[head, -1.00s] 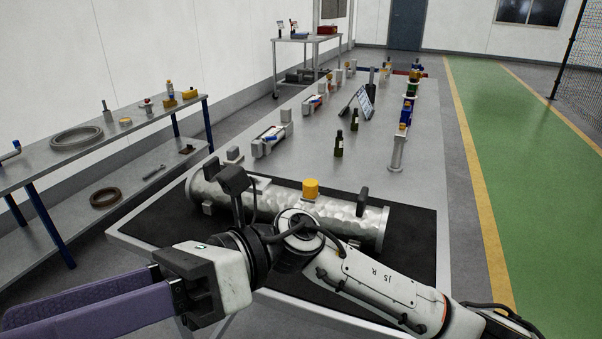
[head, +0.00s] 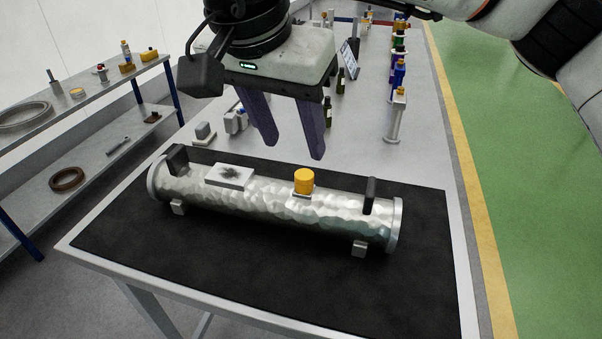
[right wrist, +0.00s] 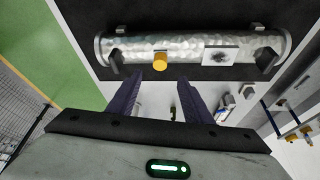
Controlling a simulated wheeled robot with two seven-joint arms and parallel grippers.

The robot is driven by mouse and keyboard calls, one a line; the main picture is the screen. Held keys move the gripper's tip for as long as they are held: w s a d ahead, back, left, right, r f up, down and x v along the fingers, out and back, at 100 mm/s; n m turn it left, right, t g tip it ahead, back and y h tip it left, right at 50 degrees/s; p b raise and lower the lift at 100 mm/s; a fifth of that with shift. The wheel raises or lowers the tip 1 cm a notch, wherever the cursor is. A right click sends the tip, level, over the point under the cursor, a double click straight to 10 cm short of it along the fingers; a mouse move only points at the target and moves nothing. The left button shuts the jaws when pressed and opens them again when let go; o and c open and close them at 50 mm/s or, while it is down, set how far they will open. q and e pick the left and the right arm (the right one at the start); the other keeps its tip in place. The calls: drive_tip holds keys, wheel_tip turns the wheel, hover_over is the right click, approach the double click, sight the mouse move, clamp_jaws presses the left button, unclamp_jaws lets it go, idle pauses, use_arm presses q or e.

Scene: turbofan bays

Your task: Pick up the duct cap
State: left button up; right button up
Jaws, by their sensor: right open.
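The duct cap is a yellow-orange cylinder (head: 304,181) seated on top of a silver, dimpled duct (head: 265,206). The duct lies across a black mat (head: 200,262) on the table. In the right wrist view the cap (right wrist: 160,62) shows at the near side of the duct, just beyond the fingertips. My right gripper (head: 294,152) is open and empty, its purple fingers pointing down. In the head view its tips appear a little above and left of the cap, not touching it. My left gripper is not in view.
Two black handles (head: 371,195) stand up from the duct near its ends, and a pale plate with a dark smudge (head: 230,176) sits between them. Bottles and fixtures stand farther back on the table. A side shelf (head: 100,115) stands at left. The mat's front is clear.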

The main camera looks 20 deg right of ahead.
sight(304, 174)
drive_tip(key=x, duration=0.8)
drive_tip(key=shift+f, duration=0.25)
clamp_jaws()
wheel_tip(304, 174, up, 10)
idle(0.3)
